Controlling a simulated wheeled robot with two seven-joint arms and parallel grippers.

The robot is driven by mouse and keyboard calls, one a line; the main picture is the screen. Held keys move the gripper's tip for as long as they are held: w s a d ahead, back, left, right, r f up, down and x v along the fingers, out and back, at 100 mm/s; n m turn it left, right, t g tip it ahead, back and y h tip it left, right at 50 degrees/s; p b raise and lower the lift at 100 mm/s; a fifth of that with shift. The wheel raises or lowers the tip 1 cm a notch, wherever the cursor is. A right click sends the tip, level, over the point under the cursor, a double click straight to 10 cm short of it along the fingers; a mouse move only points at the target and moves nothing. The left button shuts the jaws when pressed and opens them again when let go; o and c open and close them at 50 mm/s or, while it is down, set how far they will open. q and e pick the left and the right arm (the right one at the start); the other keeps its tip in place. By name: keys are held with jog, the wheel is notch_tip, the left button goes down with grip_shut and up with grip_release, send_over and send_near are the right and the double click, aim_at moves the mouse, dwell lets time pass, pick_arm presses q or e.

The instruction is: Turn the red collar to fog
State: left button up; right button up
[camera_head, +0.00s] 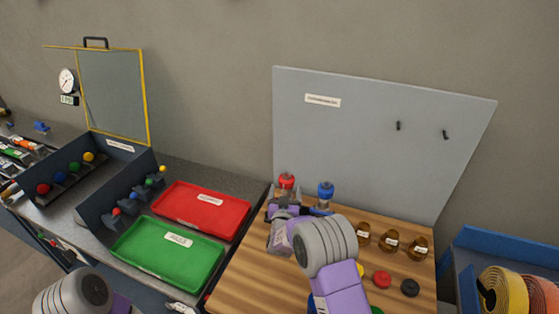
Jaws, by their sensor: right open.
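A red collar (286,181) sits at the top of a small fixture or bottle at the back left of the wooden board. A similar blue-topped one (325,191) stands to its right. My right gripper (297,211) is open, just in front of and below these two tops. I see no grip on the red collar. The gripper and wrist hide the lower parts of both. Any fog marking is too small to read. Part of my left arm shows at the bottom left; its gripper is not visible.
Several brown bottles (390,241) stand right of my right wrist, with red (382,279) and black (410,287) caps in front. A grey pegboard panel (375,140) rises behind. Red (240,209) and green (130,252) trays lie to the left. A blue bin (465,262) is at right.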

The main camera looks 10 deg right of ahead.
jog(key=shift+w+r, duration=0.2)
jog(key=shift+r, duration=0.15)
jog(key=shift+p+x, duration=0.3)
jog(key=shift+x, duration=3.15)
jog(key=shift+d+f, duration=0.1)
jog(key=shift+f, duration=0.05)
jog(key=c, duration=1)
